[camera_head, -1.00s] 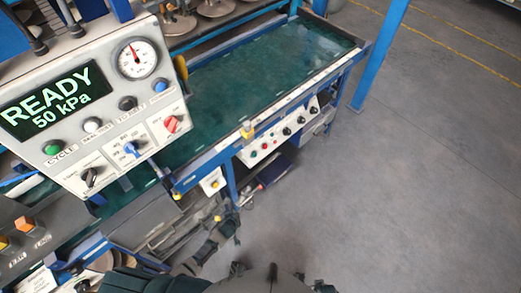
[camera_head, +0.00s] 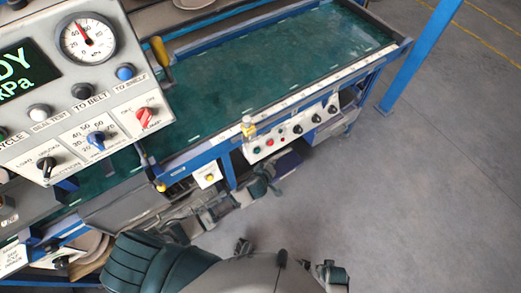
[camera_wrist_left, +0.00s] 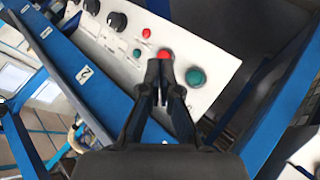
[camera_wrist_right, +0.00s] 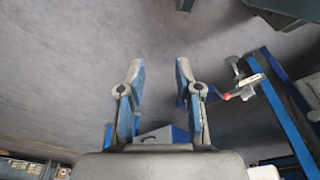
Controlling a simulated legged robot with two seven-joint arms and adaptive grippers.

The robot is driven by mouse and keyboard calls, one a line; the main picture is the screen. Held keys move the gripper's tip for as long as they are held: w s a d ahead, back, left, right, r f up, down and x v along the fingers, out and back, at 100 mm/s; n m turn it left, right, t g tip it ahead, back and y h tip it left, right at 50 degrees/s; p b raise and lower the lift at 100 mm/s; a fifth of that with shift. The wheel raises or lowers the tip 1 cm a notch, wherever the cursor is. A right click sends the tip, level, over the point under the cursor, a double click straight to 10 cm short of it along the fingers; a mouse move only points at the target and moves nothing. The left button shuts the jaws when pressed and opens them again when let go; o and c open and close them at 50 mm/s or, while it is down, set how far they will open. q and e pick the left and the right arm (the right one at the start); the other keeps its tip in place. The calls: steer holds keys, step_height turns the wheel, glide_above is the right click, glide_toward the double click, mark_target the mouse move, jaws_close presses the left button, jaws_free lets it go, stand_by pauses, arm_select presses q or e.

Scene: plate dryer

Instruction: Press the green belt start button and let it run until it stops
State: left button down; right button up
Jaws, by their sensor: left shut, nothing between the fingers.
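The belt control panel (camera_head: 300,128) is a white strip with buttons and black knobs on the front of the green belt (camera_head: 260,75). Its green button (camera_head: 257,150) is at the left end, beside a red one. In the left wrist view, the large green button (camera_wrist_left: 195,77) is just right of the fingertips, and the large red button (camera_wrist_left: 165,54) is right at the tips. My left gripper (camera_wrist_left: 160,68) is shut and empty; whether it touches the panel cannot be told. It also shows below the panel's left end (camera_head: 264,178). My right gripper (camera_wrist_right: 158,75) is open and empty, above the floor.
A larger control box (camera_head: 75,90) with a gauge, display and knobs stands at the left, its display partly cut off. A blue rail (camera_wrist_left: 70,75) runs beside the panel. A blue post (camera_head: 420,55) stands at the right. The grey floor there is clear.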

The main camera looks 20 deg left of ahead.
mark_target(257, 151)
arm_select(q)
steer(key=shift+a, duration=0.2)
arm_select(e)
steer(key=shift+a, duration=0.15)
